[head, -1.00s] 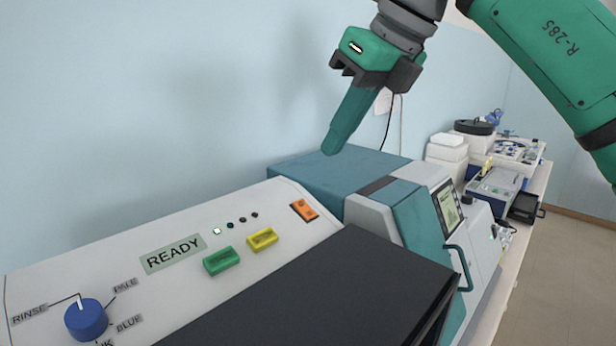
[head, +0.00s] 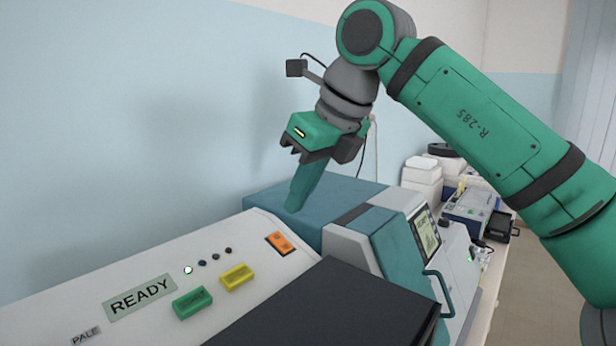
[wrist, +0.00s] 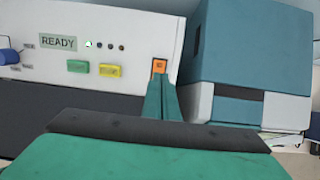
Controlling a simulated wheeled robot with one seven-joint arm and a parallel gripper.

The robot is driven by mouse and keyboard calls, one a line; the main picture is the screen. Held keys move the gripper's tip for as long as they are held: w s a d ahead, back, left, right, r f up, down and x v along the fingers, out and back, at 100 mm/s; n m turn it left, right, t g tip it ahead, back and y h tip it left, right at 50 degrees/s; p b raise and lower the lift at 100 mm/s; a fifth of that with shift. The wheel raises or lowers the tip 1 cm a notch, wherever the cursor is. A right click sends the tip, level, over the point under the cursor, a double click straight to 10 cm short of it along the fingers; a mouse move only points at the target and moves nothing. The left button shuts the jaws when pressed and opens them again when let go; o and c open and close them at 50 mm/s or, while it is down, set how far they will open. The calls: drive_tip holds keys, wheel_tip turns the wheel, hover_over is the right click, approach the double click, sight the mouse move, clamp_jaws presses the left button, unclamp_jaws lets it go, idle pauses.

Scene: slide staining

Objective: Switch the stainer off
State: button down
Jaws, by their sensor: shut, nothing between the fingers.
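The stainer (head: 60,302) is a long pale machine with a sloped control panel. An orange rocker switch (head: 279,243) sits at the panel's right end, and it also shows in the wrist view (wrist: 159,65). The display (head: 139,297) reads READY, and one small lamp (head: 188,270) glows green. My gripper (head: 292,207) is shut and empty, pointing down above and beyond the orange switch in the head view. In the wrist view its fingertips (wrist: 160,78) overlap the switch's lower edge; I cannot tell how far apart they are.
A green button (head: 192,303) and a yellow button (head: 236,277) lie left of the switch. A teal and white machine (head: 400,235) with a screen and handle stands to the right. A dark lid (head: 330,305) lies in front of the panel.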

sight(280, 239)
drive_tip(key=x, duration=0.7)
drive_tip(key=shift+f, duration=0.2)
drive_tip(key=shift+a, duration=0.1)
drive_tip(key=shift+f, duration=0.15)
drive_tip(key=shift+s+f, duration=0.1)
drive_tip(key=shift+s, duration=0.05)
drive_tip(key=shift+s+d+f, duration=0.1)
drive_tip(key=shift+s+d, duration=0.25)
drive_tip(key=shift+d, duration=0.2)
